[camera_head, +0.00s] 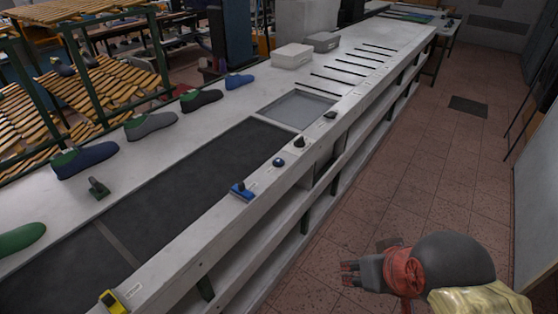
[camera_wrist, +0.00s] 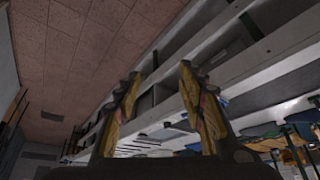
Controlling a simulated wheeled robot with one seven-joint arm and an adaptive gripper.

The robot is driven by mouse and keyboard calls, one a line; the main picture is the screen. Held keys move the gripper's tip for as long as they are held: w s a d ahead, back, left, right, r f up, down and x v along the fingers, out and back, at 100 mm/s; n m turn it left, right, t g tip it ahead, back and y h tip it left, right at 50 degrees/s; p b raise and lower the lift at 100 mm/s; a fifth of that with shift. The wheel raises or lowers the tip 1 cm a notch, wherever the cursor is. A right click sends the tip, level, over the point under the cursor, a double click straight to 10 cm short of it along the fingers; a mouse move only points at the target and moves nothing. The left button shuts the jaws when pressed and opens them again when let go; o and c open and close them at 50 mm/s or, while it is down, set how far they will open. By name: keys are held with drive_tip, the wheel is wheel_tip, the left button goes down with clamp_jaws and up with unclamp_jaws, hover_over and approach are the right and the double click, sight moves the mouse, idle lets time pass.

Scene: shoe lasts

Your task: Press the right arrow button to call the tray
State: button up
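A long white counter (camera_head: 225,110) carries a dark belt (camera_head: 190,190) with a light grey panel (camera_head: 297,108), possibly the tray, at its far end. Small controls sit along the front edge: a blue one (camera_head: 241,191), a dark round one (camera_head: 278,162), a black knob (camera_head: 299,142) and a dark one farther off (camera_head: 330,115). No arrow marking is legible, so I cannot tell which is the right arrow button. My gripper (camera_head: 347,273) is over the floor, right of the counter and apart from it. In the wrist view my gripper (camera_wrist: 158,75) is open and empty.
Several shoe lasts, such as a grey one (camera_head: 151,125), stand along the counter's back. A yellow device (camera_head: 112,301) is at the near front edge. Open shelves (camera_head: 300,215) are under the counter. The tiled floor (camera_head: 440,160) to the right is mostly clear, with a dark mat (camera_head: 468,106).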

drive_tip(key=shift+c, duration=0.5)
clamp_jaws()
idle(1.3)
